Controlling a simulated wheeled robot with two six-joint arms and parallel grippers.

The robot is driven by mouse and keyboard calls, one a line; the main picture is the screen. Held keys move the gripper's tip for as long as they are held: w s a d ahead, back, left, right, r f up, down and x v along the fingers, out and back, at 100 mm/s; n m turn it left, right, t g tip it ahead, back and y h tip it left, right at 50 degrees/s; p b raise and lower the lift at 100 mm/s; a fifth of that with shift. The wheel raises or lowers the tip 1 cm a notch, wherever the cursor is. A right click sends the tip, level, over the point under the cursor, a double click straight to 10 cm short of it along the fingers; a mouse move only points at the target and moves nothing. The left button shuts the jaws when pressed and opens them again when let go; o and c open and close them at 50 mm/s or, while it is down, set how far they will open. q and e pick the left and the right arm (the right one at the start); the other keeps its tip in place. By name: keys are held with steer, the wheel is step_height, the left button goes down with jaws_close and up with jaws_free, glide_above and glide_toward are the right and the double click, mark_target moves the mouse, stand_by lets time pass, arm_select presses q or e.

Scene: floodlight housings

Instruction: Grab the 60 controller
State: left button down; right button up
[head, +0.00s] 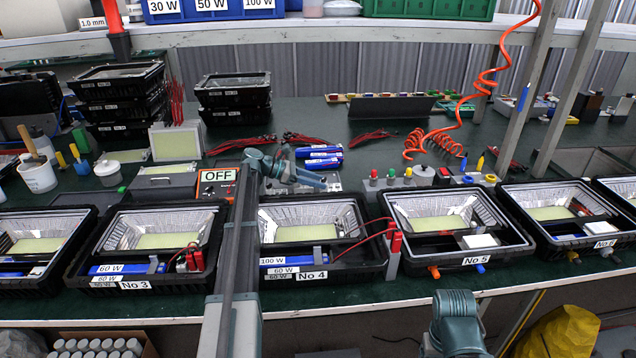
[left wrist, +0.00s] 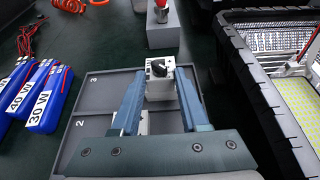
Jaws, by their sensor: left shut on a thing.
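My left gripper (head: 292,172) is over the bench behind housing No 4 (head: 312,276). In the left wrist view the left gripper (left wrist: 157,98) is shut on a small grey-white block with a black knob (left wrist: 158,82), above a grey numbered tray (left wrist: 95,93). A blue 60 W controller (head: 125,268) lies in housing No 3 (head: 137,285). In housing No 4 a blue controller (head: 300,262) is labelled 100 W, with 60 W labels below.
Housing No 5 (head: 475,262) and another housing (head: 600,243) continue the row rightward. A box with an OFF sign (head: 217,177) stands left of the gripper. Stacked black housings (head: 118,95) stand at the back left. An orange coiled hose (head: 490,75) hangs at right.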

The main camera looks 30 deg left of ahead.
step_height(320, 180, up, 9)
steer(key=p, duration=0.8)
steer(key=shift+f, duration=0.15)
